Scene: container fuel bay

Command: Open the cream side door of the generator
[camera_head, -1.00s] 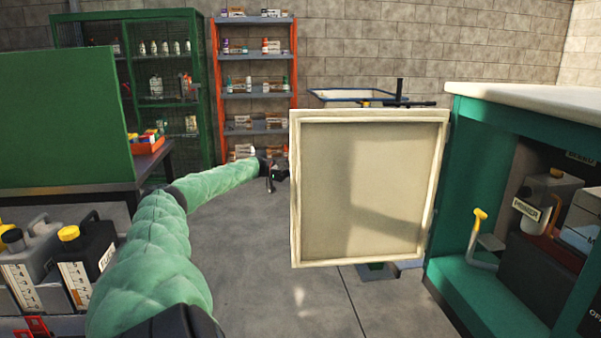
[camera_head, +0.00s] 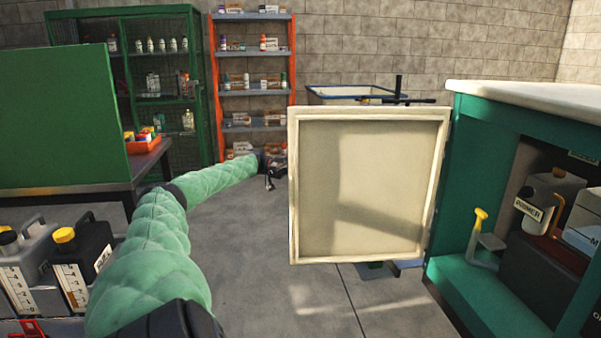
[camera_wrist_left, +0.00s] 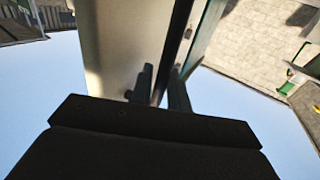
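The cream side door (camera_head: 375,185) stands swung out from the teal generator housing (camera_head: 465,190), attached at its right edge. Its flat inner face is towards my head camera. The compartment behind it is exposed at the right. My left arm reaches in from the lower left, and my left gripper (camera_head: 269,182) is just left of the door's free edge in the head view. In the left wrist view the two dark fingers (camera_wrist_left: 161,78) stand apart with a narrow gap, close to a pale panel (camera_wrist_left: 120,45). No held object is visible between them. My right gripper is not in view.
Inside the housing are a grey canister (camera_head: 548,192) and a yellow-tipped lever (camera_head: 478,225). Orange shelving (camera_head: 213,90) and a green cabinet (camera_head: 135,15) stand at the back. Floor between arm and door is clear.

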